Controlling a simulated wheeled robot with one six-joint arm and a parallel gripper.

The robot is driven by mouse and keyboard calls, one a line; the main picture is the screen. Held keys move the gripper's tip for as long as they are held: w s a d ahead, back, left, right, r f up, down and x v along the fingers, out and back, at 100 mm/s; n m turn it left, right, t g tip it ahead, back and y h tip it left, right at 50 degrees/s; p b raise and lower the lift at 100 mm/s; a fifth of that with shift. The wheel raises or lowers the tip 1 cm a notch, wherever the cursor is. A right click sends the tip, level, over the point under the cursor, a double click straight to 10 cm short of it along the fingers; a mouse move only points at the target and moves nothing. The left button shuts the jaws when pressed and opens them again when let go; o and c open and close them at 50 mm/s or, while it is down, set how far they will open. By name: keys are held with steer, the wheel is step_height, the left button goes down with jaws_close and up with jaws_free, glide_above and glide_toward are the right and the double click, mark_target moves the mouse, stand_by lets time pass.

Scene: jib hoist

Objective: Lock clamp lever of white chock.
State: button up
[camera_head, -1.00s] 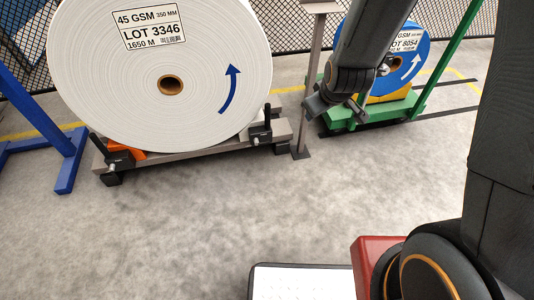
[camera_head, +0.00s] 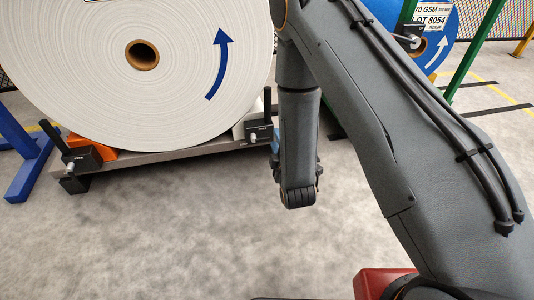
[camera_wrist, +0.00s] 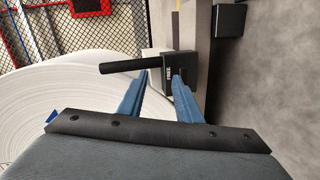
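The white chock (camera_head: 241,128) sits under the right side of the big white roll (camera_head: 90,75), partly hidden. Its black clamp block (camera_head: 258,133) is beside it on the rail, with the black lever (camera_head: 267,104) standing up. In the wrist view, the clamp block (camera_wrist: 178,67) lies just beyond my fingertips, and its lever (camera_wrist: 120,66) sticks out to the left. The white chock (camera_wrist: 151,58) shows behind the block. My gripper (camera_wrist: 160,78) is open, its two blue fingers apart with nothing visibly between them. In the head view my arm hides most of it.
An orange chock (camera_head: 97,142) with its own black clamp (camera_head: 82,158) and tilted lever is at the left end of the grey stand (camera_head: 160,152). A blue roll (camera_head: 438,45) stands behind at right. A blue post (camera_head: 22,150) is at left. The front floor is clear.

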mark_target(266, 140)
step_height(266, 140, down, 7)
steer(key=s+a+n+t+y+b, duration=0.1)
steer(key=a+n+t+b, duration=0.15)
steer(key=b, duration=0.25)
steer(key=shift+n+g, duration=0.25)
steer(key=shift+d+b+x, duration=0.1)
steer(key=shift+b+x, duration=0.9)
steer(key=shift+x, duration=0.8)
steer(key=shift+d+b+x, duration=0.15)
steer(key=shift+b+x, duration=0.8)
steer(key=shift+x, duration=0.8)
steer(key=shift+w+r, duration=0.1)
steer(key=shift+r, duration=0.05)
steer(key=shift+c, duration=0.2)
jaws_close()
